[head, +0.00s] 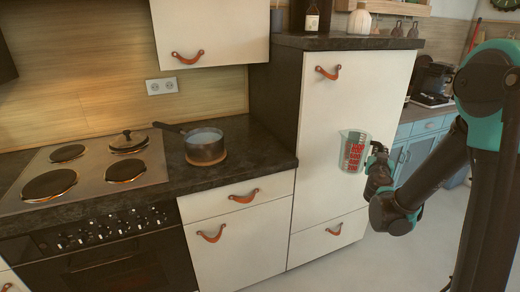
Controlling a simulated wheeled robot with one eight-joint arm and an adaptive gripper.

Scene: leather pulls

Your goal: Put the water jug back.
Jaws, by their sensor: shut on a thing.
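The water jug (353,151) is a clear measuring jug with red markings. It is held in the air in front of the tall white cabinet door (343,104), at about mid-height. My gripper (374,158) is on the jug's right side and shut on it, most likely at the handle. The fingertips are small and partly hidden behind the jug's edge. The jug looks roughly upright. I cannot tell whether it holds water.
A saucepan (205,148) stands on a round wooden trivet on the dark counter (251,144), beside the hob (84,171). The counter's right end, near the tall cabinet, is clear. Bottles and jars stand on the cabinet top (345,42). Leather pulls stick out from the doors and drawers.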

